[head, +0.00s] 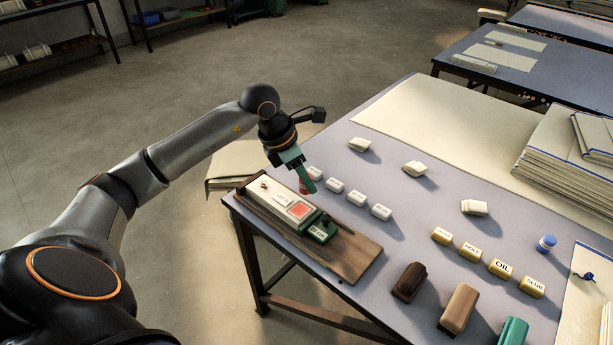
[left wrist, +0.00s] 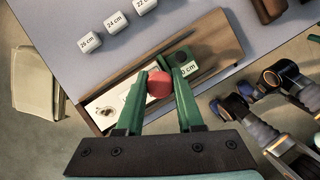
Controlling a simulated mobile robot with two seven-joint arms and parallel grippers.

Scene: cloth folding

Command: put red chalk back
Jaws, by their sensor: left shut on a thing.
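My left gripper (head: 306,180) has green fingers and is shut on the red chalk (head: 304,188), above the left part of the wooden board (head: 352,256). In the left wrist view the chalk (left wrist: 159,83) shows as a round red end between the green fingers. On the board lies a pale plate (head: 270,193) with a red square (head: 299,210). Beside the plate, at its right end, is a green block (head: 322,230). My right gripper is out of view.
A row of white labelled blocks (head: 357,198) stands just right of the board. Yellow labelled blocks (head: 470,250), a dark brown block (head: 409,282) and a tan block (head: 459,308) stand farther right. Bare table (head: 400,235) lies between the groups.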

